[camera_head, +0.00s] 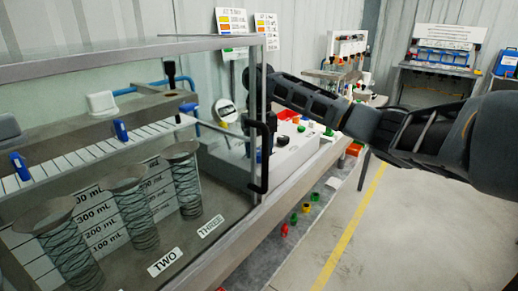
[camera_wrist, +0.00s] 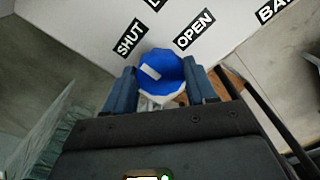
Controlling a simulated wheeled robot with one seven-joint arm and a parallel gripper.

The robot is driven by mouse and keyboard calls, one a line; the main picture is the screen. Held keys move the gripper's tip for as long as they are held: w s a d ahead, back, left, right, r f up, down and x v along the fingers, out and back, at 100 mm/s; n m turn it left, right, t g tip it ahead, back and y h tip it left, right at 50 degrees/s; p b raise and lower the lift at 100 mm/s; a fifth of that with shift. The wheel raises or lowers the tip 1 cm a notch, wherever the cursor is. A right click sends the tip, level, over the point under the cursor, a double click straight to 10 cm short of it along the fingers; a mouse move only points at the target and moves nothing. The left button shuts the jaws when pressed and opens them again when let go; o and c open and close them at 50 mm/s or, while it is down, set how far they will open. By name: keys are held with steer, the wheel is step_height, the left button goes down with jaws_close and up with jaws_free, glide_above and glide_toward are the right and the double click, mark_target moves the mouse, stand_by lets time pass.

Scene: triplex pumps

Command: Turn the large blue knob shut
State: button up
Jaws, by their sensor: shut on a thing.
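The large blue knob (camera_wrist: 160,72) shows in the wrist view, with a white mark on its face. A SHUT label (camera_wrist: 130,39) lies to its upper left and an OPEN label (camera_wrist: 195,33) to its upper right, both on a pale panel. The white mark slants toward the upper left to lower right. My gripper (camera_wrist: 163,85) has one finger on each side of the knob and is shut on it. In the head view my arm reaches in from the right, and my gripper is mostly hidden behind the glass case's edge.
A glass-walled case (camera_head: 160,45) with a black handle (camera_head: 264,155) stands at the left, close to my arm. Inside are several coiled cylinders (camera_head: 131,215). Small coloured caps (camera_head: 306,208) sit on a shelf below the bench. The floor at the right is clear.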

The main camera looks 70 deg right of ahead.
steer(key=o, duration=1)
steer(key=shift+o, duration=0.2)
step_height(320, 180, up, 7)
steer(key=shift+r+b, duration=0.15)
steer(key=shift+b, duration=0.3)
steer(key=shift+r, duration=0.25)
